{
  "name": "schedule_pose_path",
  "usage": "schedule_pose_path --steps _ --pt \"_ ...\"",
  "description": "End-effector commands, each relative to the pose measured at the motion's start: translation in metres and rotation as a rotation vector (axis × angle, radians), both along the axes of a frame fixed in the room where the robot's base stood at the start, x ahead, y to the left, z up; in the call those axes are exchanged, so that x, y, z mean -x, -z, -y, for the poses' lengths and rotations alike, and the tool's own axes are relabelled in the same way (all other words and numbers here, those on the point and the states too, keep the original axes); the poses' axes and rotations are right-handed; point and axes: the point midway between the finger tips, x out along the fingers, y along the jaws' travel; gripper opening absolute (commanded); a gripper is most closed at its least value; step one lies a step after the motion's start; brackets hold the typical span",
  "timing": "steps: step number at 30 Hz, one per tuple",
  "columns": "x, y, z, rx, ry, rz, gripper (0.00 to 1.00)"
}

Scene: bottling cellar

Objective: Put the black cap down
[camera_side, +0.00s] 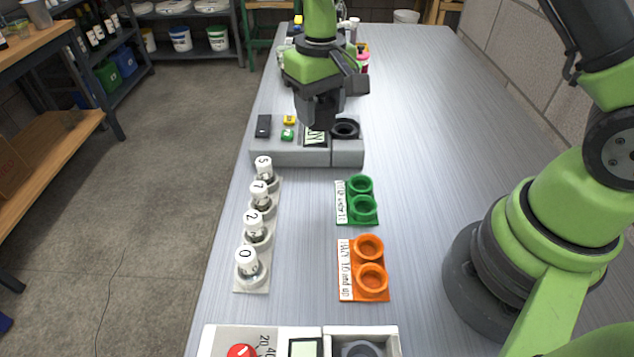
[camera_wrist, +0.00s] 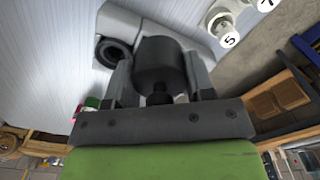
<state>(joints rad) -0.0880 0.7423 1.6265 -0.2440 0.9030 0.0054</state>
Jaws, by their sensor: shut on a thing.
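The black cap (camera_wrist: 158,60) is a dark cylinder held between the two fingers of my gripper (camera_wrist: 160,78) in the wrist view. The well also shows in the wrist view (camera_wrist: 104,50), just left of the held cap. I cannot tell the cap's exact height.
White-capped vials (camera_side: 258,222) marked 5, 7, 2 and 0 stand in a row in front of the instrument. A green holder (camera_side: 343,215) and an orange holder (camera_side: 347,285) have empty cups. Another device (camera_side: 312,332) is at the near edge.

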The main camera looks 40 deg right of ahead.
Motion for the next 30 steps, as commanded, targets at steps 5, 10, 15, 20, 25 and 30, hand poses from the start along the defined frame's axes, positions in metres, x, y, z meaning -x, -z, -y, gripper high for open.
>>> schedule_pose_path --steps 5,10,15,20,25,30 --pt "0.031 0.015 -0.049 0.0 -0.004 0.0 0.27" --pt "0.043 0.033 -0.063 -0.001 0.005 -0.001 0.27" --pt "0.044 0.066 -0.063 0.0 0.008 -0.001 0.27" --pt "0.043 0.081 -0.063 -0.002 0.008 0.002 0.27" --pt "0.043 0.108 -0.063 -0.001 0.008 0.0 0.27" --pt "0.043 0.12 -0.063 -0.002 0.008 0.003 0.27"
